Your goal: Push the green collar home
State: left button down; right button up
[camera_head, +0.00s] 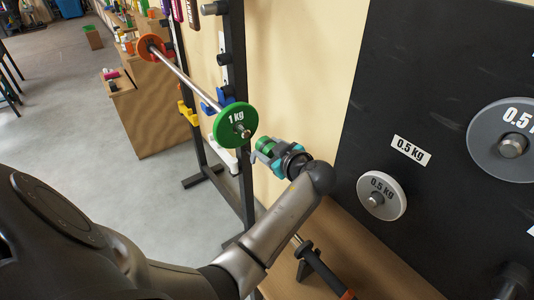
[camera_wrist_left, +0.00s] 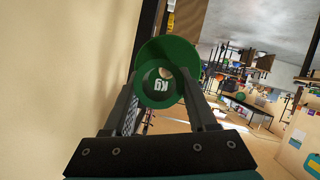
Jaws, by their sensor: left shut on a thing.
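The green collar (camera_head: 265,146) is in my left gripper (camera_head: 263,152), just right of the barbell's near end in the head view. In the left wrist view the collar is a green ring (camera_wrist_left: 146,94) between the two fingers (camera_wrist_left: 160,100). The green 1 kg plate (camera_head: 229,126) is on the bar (camera_head: 178,70), whose metal end (camera_head: 244,132) sticks out of it. The plate (camera_wrist_left: 172,48) also shows behind the ring, and its "kg" lettering is seen through the hole. In the head view the collar appears apart from the bar end. My right gripper is not in view.
A black rack upright (camera_head: 240,60) stands beside the bar, with a blue holder (camera_head: 217,101). A black board (camera_head: 440,110) with grey weight plates (camera_head: 382,196) is at the right. A wooden bench (camera_head: 350,245) lies below my arm. Open floor is at the left.

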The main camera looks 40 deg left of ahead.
aim_at(246, 133)
pick_arm(q)
jog(key=shift+s+a+f, duration=0.1)
jog(key=shift+s+f, duration=0.2)
jog(key=shift+f, duration=0.25)
jog(key=a, duration=0.1)
jog(key=w+a+b, duration=0.1)
jog(key=a, duration=0.1)
jog(key=a+b, duration=0.1)
jog(key=a, duration=0.1)
jog(key=shift+w+a, duration=0.15)
jog(key=shift+w, duration=0.15)
jog(key=shift+a, duration=0.1)
jog(key=shift+w+a, duration=0.15)
jog(key=shift+a, duration=0.3)
jog(key=shift+w+a, duration=0.2)
jog(key=shift+a, duration=0.5)
jog(key=shift+w+a, duration=0.2)
jog(key=shift+a, duration=0.5)
jog(key=shift+w+a, duration=0.2)
jog(key=shift+a, duration=0.5)
dwell(2.4)
